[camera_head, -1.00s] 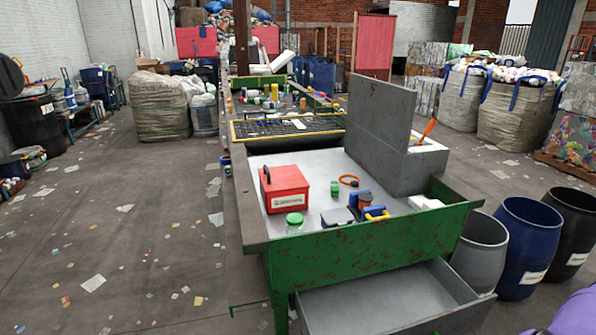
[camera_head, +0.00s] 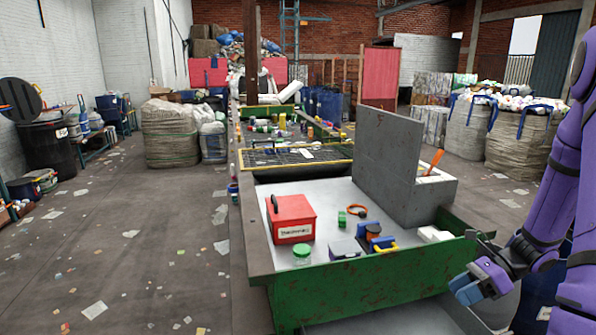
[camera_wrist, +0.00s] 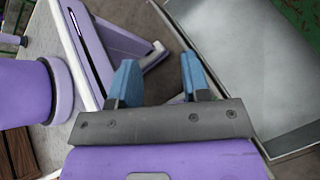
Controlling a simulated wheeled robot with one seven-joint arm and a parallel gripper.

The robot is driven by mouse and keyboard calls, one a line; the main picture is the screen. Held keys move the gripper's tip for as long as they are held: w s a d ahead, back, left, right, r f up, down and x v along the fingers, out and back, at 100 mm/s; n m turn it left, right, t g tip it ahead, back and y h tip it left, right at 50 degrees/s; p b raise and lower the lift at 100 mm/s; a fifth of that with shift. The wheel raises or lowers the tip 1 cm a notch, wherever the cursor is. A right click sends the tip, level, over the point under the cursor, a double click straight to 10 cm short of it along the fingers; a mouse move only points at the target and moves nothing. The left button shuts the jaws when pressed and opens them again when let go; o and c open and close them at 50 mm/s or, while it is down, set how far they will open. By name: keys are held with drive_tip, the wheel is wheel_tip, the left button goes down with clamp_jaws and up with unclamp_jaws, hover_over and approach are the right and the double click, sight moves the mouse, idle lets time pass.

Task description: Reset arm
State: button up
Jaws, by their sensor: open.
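My purple arm stands at the right in the head view, its gripper (camera_head: 468,262) low beside the right front corner of the green sorting table (camera_head: 375,287). In the wrist view my gripper (camera_wrist: 160,75) shows two blue fingertips spread apart with nothing between them. The open grey drawer (camera_wrist: 245,60) of the table lies to the right there. In the head view the drawer is partly hidden by my arm and the frame edge.
On the table stand a red box (camera_head: 291,218), a green-lidded jar (camera_head: 302,254), an orange ring (camera_head: 358,211) and blue and yellow items (camera_head: 375,238). A grey upright panel (camera_head: 385,155) rises behind. Open floor (camera_head: 150,260) lies to the left.

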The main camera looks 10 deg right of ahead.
drive_tip(key=a+r+n+g+h, duration=0.1)
drive_tip(key=a+r+n+h, duration=0.15)
drive_tip(key=r+n, duration=0.2)
drive_tip(key=a+r+n+g+h, duration=0.1)
drive_tip(key=a+r+n, duration=0.3)
drive_tip(key=r, duration=0.2)
drive_tip(key=s+a+r+n+t+h, duration=0.2)
drive_tip(key=s+a+r+n, duration=0.3)
drive_tip(key=r+n, duration=0.3)
drive_tip(key=s+a+r+n+t+h, duration=0.3)
drive_tip(key=s+a+r+n+h, duration=0.2)
drive_tip(key=s+r+n, duration=0.3)
wheel_tip(320, 180, up, 3)
drive_tip(key=shift+a+f, duration=0.1)
drive_tip(key=shift+a, duration=0.6)
